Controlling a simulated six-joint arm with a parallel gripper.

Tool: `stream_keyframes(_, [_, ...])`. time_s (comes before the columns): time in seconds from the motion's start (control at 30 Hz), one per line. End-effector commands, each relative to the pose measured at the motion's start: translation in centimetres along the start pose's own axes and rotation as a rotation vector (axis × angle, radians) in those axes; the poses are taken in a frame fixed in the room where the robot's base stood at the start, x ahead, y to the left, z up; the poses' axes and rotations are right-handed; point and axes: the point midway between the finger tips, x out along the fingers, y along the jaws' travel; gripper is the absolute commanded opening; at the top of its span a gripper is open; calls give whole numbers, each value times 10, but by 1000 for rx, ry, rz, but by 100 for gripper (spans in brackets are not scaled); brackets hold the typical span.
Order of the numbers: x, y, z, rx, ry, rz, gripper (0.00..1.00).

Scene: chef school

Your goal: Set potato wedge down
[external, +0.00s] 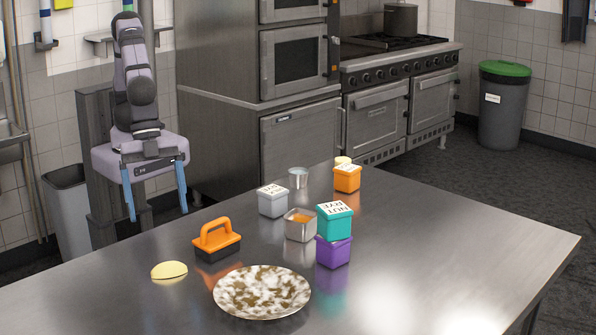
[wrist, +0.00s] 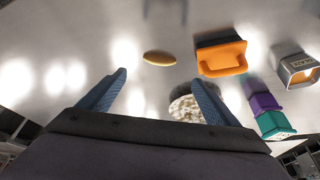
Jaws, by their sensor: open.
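The potato wedge (external: 169,270) is a pale yellow half-round piece lying on the steel table at the front left, left of the speckled plate. It also shows in the wrist view (wrist: 159,58), beyond my fingertips and lying on the table. My gripper (external: 156,200) has its two blue fingers spread wide and is empty, raised behind the table's far left edge. In the wrist view the fingers (wrist: 162,78) stand apart with nothing between them.
A brown-and-white plate (external: 262,291) lies right of the wedge. An orange-handled black tool (external: 216,240) stands behind them. Grey (external: 272,201), orange (external: 347,178), teal (external: 334,222) and purple (external: 333,251) boxes and a metal tin (external: 300,225) stand mid-table. The table's right side is clear.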

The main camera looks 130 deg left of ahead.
Motion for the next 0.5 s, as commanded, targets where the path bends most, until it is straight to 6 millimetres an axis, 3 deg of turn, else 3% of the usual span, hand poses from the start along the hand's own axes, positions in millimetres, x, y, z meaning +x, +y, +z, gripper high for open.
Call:
stream_keyframes(0.13, [-2, -19, 23, -34, -33, -14, 84])
stream_keyframes(0.23, [-5, -42, 58, -82, -82, -31, 84])
stream_keyframes(0.4, [-14, -79, 147, -198, -198, -60, 84])
stream_keyframes(0.5, [-21, -91, 200, -266, -264, -70, 84])
